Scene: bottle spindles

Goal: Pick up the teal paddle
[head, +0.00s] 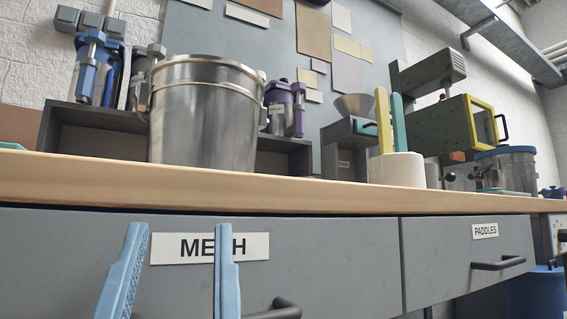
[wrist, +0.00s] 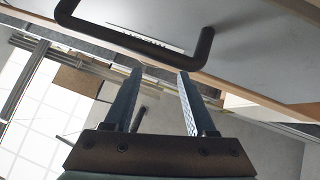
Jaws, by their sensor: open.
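The teal paddle (head: 399,122) stands upright in a white pot (head: 397,170) on the counter, right of the middle in the head view. A yellow paddle (head: 383,120) stands beside it in the same pot. The lower parts of both paddles are hidden by the pot. My gripper (head: 182,226) is in front of the drawer marked MESH, below the counter edge, well left of and lower than the pot. Its two blue fingers are apart with nothing between them. In the wrist view, my gripper (wrist: 160,73) is also open and empty, and the paddle does not show.
A black drawer handle (wrist: 140,45) is close ahead of the fingertips in the wrist view. A large steel bucket (head: 203,112) stands on the counter (head: 270,192), left of the pot. A PADDLES drawer (head: 440,262) is closed at right.

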